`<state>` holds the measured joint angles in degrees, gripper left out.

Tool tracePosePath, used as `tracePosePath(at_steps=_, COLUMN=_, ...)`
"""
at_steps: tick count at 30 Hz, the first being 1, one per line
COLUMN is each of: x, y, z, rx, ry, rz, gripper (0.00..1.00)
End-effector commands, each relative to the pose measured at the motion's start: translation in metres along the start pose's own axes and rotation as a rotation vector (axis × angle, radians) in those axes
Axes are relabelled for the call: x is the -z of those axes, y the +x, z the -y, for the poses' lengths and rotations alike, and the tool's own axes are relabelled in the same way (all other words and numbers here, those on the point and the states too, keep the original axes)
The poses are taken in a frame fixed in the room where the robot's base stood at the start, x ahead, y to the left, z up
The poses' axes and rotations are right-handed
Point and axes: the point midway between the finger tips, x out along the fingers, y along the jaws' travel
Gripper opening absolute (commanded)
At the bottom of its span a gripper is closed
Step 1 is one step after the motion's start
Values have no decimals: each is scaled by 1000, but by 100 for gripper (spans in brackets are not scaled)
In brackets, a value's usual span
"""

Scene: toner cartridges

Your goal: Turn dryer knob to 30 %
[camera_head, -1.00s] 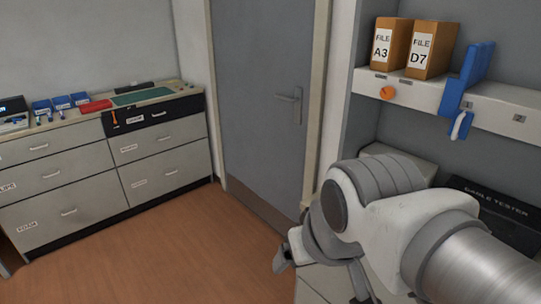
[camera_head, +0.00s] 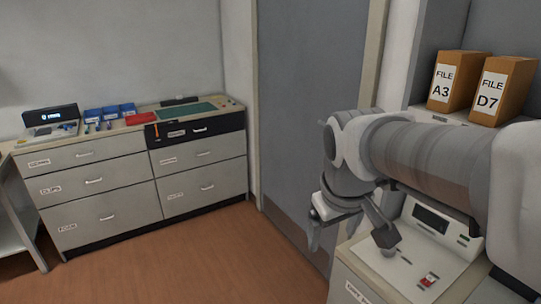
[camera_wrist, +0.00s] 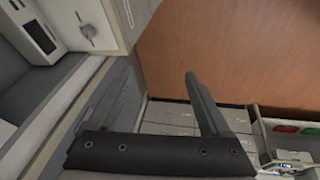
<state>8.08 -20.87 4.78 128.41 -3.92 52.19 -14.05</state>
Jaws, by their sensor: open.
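A pale machine (camera_head: 408,268) with a dark display stands on the cabinet at the lower right of the head view. A round grey knob (camera_wrist: 88,31) shows on its pale panel in the wrist view, at the upper left. I cannot read a scale or its setting, nor a label naming the dryer. My gripper (camera_head: 348,238) is open and empty, pointing down above and beside the machine's left edge. In the wrist view, my gripper (camera_wrist: 158,80) has the floor between its spread fingers, and the knob lies left of them, apart.
A small red switch (camera_head: 430,280) sits on the machine's front. File boxes A3 (camera_head: 452,82) and D7 (camera_head: 501,90) stand on the right shelf. A grey door (camera_head: 312,110) is behind my arm. A drawer cabinet (camera_head: 130,180) stands at left; the floor (camera_head: 190,255) between is clear.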

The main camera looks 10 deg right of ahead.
Motion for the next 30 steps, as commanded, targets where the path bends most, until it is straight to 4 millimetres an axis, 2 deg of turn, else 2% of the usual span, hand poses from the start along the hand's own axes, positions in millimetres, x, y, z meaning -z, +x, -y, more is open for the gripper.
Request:
tracePosePath(at_steps=1, x=13, y=4, z=-10, rx=0, ry=-31, rz=36, gripper=82)
tracePosePath(at_steps=6, x=46, y=22, z=-45, rx=-12, ry=-189, rz=120, gripper=82)
tracePosePath(at_steps=15, x=85, y=72, z=-117, rx=42, ry=-491, rz=243, gripper=82)
tracePosePath(at_steps=22, x=94, y=121, z=-177, rx=136, ry=-687, rz=280, gripper=82)
tracePosePath(at_steps=30, x=79, y=182, z=-247, rx=256, ry=-860, rz=252, gripper=82)
